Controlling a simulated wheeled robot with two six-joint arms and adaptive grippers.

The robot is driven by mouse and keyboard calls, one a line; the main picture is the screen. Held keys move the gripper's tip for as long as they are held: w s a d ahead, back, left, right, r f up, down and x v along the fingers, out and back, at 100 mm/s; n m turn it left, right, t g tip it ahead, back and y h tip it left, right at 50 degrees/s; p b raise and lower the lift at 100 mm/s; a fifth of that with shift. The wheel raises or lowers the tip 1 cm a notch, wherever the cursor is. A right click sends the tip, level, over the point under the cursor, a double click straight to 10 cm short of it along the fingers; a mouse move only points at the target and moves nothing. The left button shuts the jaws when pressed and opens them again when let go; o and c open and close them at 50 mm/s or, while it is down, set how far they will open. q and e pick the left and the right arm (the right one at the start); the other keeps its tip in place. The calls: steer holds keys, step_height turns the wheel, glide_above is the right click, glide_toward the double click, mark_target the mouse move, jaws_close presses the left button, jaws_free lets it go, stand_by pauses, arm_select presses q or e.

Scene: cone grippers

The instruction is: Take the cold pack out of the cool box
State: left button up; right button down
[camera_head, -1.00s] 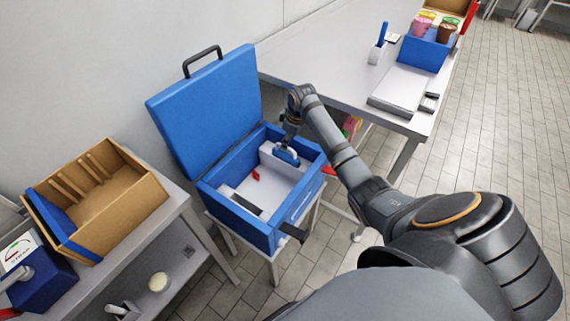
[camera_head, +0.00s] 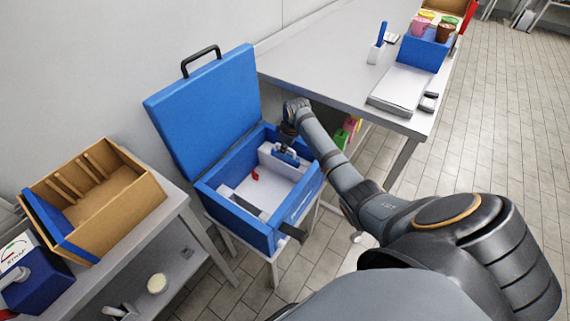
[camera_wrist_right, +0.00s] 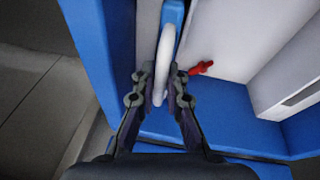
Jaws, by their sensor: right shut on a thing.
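The blue cool box (camera_head: 240,231) stands with its lid (camera_head: 203,112) raised. My right gripper (camera_head: 286,150) reaches into its far right part. In the right wrist view, my right gripper (camera_wrist_right: 160,88) is shut on the cold pack (camera_wrist_right: 164,60), a thin piece with a white rounded edge and blue beside it. In the head view the cold pack (camera_head: 288,158) is a small blue and white patch, mostly hidden by the gripper, still within the box walls. My left gripper is not in view.
A small red piece (camera_head: 254,174) lies inside the box near its white inner wall. A grey table (camera_head: 310,68) stands close behind and right of the box. A brown open crate (camera_head: 120,216) sits on a bench at left. Floor at right is clear.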

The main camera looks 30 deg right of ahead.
steer(key=shift+r, duration=0.1)
stand_by(0.6)
steer(key=shift+w+r, duration=0.1)
steer(key=shift+r, duration=0.3)
step_height(320, 180, up, 17)
steer(key=p, duration=0.1)
steer(key=shift+p, duration=0.3)
